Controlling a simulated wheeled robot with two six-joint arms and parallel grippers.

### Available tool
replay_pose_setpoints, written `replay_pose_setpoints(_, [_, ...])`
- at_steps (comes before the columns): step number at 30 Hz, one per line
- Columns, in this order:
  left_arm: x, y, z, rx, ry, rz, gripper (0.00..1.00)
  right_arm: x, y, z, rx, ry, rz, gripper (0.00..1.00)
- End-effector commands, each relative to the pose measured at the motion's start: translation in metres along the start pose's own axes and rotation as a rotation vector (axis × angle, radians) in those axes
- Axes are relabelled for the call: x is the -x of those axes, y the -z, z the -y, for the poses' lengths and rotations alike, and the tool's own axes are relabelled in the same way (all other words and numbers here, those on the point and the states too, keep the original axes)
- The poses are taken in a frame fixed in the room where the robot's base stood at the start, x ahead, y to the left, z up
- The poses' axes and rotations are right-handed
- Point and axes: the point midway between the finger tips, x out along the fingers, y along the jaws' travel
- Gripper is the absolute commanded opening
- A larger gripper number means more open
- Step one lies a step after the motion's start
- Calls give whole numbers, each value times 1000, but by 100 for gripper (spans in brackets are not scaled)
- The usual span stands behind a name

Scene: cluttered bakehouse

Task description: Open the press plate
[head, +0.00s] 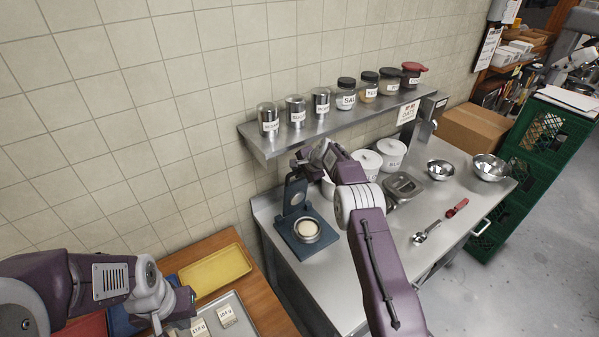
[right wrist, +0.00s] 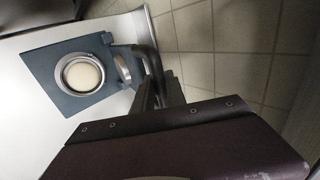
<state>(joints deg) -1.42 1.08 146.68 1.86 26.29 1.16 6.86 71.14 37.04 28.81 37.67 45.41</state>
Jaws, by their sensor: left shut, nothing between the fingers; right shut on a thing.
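The press has a blue base (head: 306,236) on the steel counter, with a metal ring holding a pale round of dough (head: 307,229). In the right wrist view its base (right wrist: 62,70) and the round disc of the press plate (right wrist: 123,68) show. The plate stands raised, clear of the dough ring, on the base's wall side. My right gripper (right wrist: 153,92) is shut on the press's dark handle (right wrist: 150,58); the arm partly hides this grip in the head view. My left gripper (head: 183,314) is shut and empty over the wooden table at lower left.
A wall shelf (head: 340,121) with several canisters and jars hangs behind the press. White tubs (head: 366,162), a scale (head: 403,187) and steel bowls (head: 489,167) stand right of my right arm. A yellow tray (head: 214,272) lies near my left gripper.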

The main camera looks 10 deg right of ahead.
Motion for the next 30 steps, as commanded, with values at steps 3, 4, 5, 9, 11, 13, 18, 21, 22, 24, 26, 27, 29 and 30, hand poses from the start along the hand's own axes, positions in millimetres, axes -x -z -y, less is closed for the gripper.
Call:
replay_pose_setpoints(3, [0, 0, 0, 0, 0, 0, 0, 0, -1, 0, 3, -1, 2, 38])
replay_pose_setpoints(4, [0, 0, 0, 0, 0, 0, 0, 0, -1, 0, 3, -1, 2, 38])
replay_pose_setpoints(5, [0, 0, 0, 0, 0, 0, 0, 0, -1, 0, 3, -1, 1, 38])
replay_pose_setpoints(9, [0, 0, 0, 0, 0, 0, 0, 0, -1, 0, 2, 0, 1, 38])
replay_pose_setpoints(11, [0, 0, 0, 0, 0, 0, 0, 0, 0, 0, 2, 0, 1, 38])
replay_pose_setpoints(13, [-1, 0, 0, 0, 0, 0, 0, 1, 0, 0, 1, 1, 0, 38])
replay_pose_setpoints(18, [-12, -1, 0, 0, 0, 0, 0, 12, 1, 1, 1, 4, -1, 38])
replay_pose_setpoints(21, [-21, -2, 0, 0, 0, 0, 0, 24, 1, 0, 1, 4, -2, 38])
replay_pose_setpoints(22, [-24, -2, 0, 0, 0, 0, 0, 28, 0, 0, 2, 5, -2, 38])
replay_pose_setpoints(24, [-29, -3, 1, 0, 0, 0, 0, 40, 1, 1, 3, 6, -3, 38])
replay_pose_setpoints(26, [-33, -3, 1, 0, 0, 0, 0, 49, 0, 1, 2, 6, -3, 38])
replay_pose_setpoints(27, [-36, -4, 1, 0, 0, 0, 0, 56, 0, 0, 2, 5, -3, 38])
replay_pose_setpoints(29, [-39, -4, 1, 0, 0, 0, 0, 65, 0, 0, 2, 5, -3, 38])
replay_pose_setpoints(30, [-41, -4, 1, 0, 0, 0, 0, 71, 0, 0, 2, 4, -2, 38])
